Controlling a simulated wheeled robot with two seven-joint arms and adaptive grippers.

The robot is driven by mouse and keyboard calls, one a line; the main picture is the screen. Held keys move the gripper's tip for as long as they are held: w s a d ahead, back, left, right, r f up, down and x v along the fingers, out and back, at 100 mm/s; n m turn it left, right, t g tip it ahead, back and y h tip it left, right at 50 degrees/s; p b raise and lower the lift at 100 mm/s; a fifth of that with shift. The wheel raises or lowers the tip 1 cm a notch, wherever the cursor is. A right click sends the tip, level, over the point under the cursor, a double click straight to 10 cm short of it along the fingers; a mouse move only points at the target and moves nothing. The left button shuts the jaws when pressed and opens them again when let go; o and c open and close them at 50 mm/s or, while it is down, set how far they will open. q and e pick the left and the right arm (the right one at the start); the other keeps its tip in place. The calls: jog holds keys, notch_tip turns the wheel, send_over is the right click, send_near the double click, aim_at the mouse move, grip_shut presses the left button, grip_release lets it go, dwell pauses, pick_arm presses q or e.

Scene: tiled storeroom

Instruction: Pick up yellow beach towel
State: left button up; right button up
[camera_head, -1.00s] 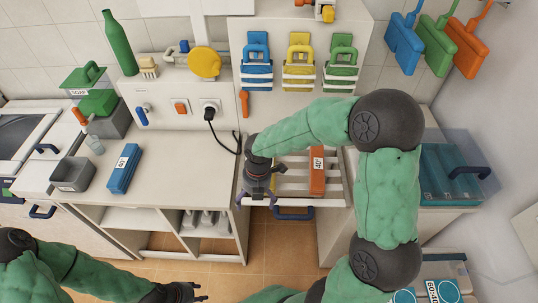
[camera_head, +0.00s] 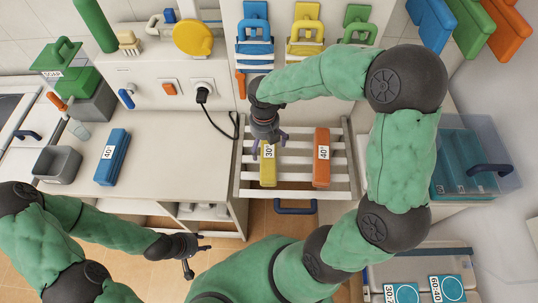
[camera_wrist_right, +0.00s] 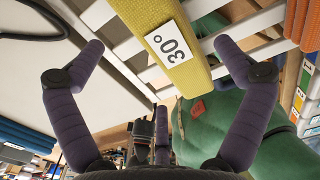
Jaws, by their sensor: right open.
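The yellow beach towel (camera_head: 268,167) is a folded bundle with a white "30°" label. It lies on the white slatted rack (camera_head: 294,158) of a pulled-out drawer, left of an orange towel. It also shows in the right wrist view (camera_wrist_right: 188,68). My right gripper (camera_head: 268,143) is open above the far end of the yellow towel. In the right wrist view, the fingers (camera_wrist_right: 165,65) stand apart on either side of it, and it appears beyond them. My left gripper (camera_head: 195,251) is low, in front of the counter, and its fingers look spread.
A blue bundle (camera_head: 113,157) and a grey bin (camera_head: 58,164) stand on the left counter. A black cable (camera_head: 222,122) hangs left of the drawer. The counter's middle is clear.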

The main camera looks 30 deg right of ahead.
aim_at(265, 151)
notch_tip(265, 151, down, 6)
jog(key=shift+r+b, duration=0.15)
jog(key=shift+b, duration=1.05)
jog(key=shift+r, duration=0.1)
jog(key=c, duration=1.3)
